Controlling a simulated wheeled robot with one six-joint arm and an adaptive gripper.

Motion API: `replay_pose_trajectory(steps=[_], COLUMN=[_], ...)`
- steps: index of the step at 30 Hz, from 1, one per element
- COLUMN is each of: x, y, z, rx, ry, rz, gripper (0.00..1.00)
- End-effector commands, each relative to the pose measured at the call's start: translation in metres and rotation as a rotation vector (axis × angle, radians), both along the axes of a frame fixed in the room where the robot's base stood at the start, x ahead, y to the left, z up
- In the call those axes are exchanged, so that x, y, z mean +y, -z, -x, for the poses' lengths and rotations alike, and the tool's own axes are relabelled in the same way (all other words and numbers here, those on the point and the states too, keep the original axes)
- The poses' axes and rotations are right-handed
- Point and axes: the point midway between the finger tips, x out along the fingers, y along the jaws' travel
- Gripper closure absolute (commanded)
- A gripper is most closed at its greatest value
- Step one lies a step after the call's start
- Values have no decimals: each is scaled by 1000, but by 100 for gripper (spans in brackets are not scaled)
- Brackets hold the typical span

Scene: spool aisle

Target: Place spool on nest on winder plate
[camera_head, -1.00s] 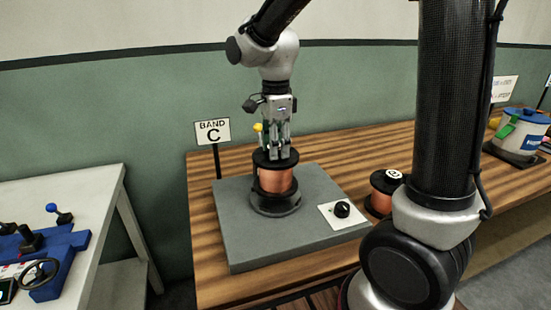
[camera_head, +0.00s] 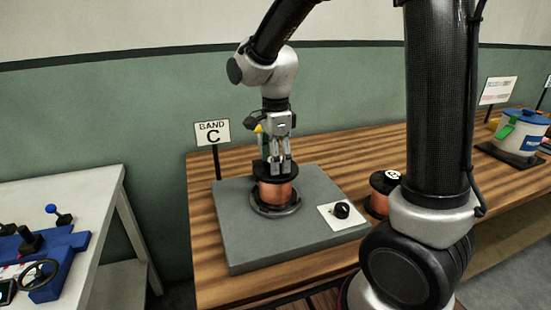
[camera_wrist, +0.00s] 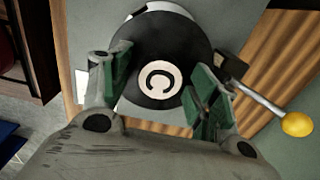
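The copper spool (camera_head: 275,192) with black flanges stands upright at the nest (camera_head: 276,210), a round black ring on the grey winder plate (camera_head: 235,250). It looks seated or very nearly so; any small gap cannot be made out. My gripper (camera_head: 281,170) points straight down at the spool's top. Most of the nest is hidden by the spool.
A white panel with a black knob (camera_head: 342,210) is at the plate's right. A second spool (camera_head: 383,190) stands beyond it. A yellow-tipped lever (camera_wrist: 298,124) is close beside my gripper. A "BAND C" sign (camera_head: 212,133) stands behind left.

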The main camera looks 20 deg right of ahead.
Motion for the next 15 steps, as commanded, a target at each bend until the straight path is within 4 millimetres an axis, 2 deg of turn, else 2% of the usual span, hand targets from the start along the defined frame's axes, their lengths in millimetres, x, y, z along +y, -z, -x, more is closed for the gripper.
replay_pose_trajectory(steps=[5,8,15], x=[0,0,0], y=[-3,-15,-68], z=[0,-1,-1], rx=[-1,-3,-6], ry=[0,0,0], rz=[-1,-1,-2], gripper=[39,39,39])
